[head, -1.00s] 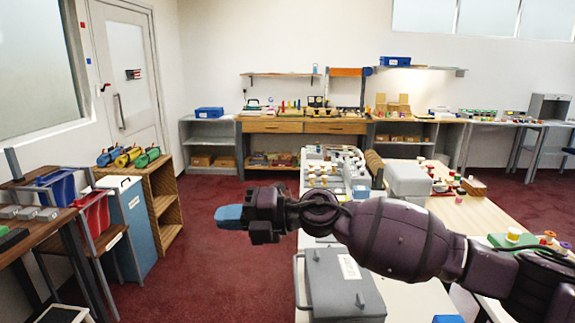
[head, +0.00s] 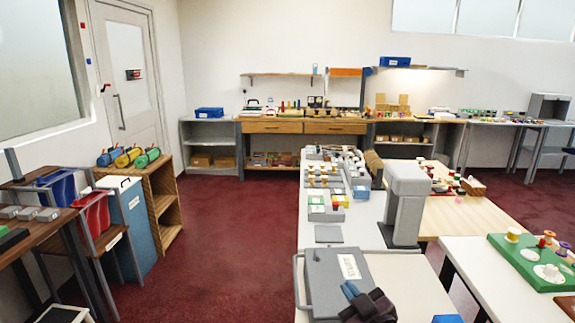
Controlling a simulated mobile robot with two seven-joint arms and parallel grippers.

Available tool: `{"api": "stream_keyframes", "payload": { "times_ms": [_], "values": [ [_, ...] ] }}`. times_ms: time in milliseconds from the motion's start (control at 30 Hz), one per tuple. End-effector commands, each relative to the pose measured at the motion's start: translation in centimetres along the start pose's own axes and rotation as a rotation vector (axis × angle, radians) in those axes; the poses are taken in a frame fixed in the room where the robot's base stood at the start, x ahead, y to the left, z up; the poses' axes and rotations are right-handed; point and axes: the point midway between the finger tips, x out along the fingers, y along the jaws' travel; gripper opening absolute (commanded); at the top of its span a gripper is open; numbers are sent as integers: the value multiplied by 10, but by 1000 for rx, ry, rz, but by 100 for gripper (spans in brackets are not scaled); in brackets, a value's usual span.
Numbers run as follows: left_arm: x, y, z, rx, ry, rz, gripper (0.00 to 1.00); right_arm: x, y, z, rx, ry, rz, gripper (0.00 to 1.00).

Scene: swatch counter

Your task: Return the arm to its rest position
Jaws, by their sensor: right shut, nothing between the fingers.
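My right gripper (head: 351,291) shows at the bottom of the head view, low and right of centre. Its blue fingertips are together with nothing between them. Only the gripper end shows; the rest of my right arm is out of the picture. The gripper appears in front of the grey lidded case (head: 322,268) and covers part of its lower right; I cannot tell whether they touch. My left gripper is not in view.
A tall grey-white device (head: 407,190) stands on the counter, with sorting trays (head: 322,200) behind it. A green board with spools (head: 512,262) lies on the right table. Red carpet (head: 235,240) is clear at left centre.

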Motion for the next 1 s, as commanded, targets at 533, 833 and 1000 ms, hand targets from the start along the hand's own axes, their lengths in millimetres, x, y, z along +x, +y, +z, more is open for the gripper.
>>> {"api": "stream_keyframes", "payload": {
  "times_ms": [533, 833, 1000],
  "values": [
    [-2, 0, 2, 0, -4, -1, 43, -207, -8, 186, 338, -478, 204, 0],
    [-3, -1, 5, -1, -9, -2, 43, -280, -38, 222, 385, -625, 221, 0],
    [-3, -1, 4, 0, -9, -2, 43, -285, -40, 224, 387, -635, 220, 0]
  ]
}}
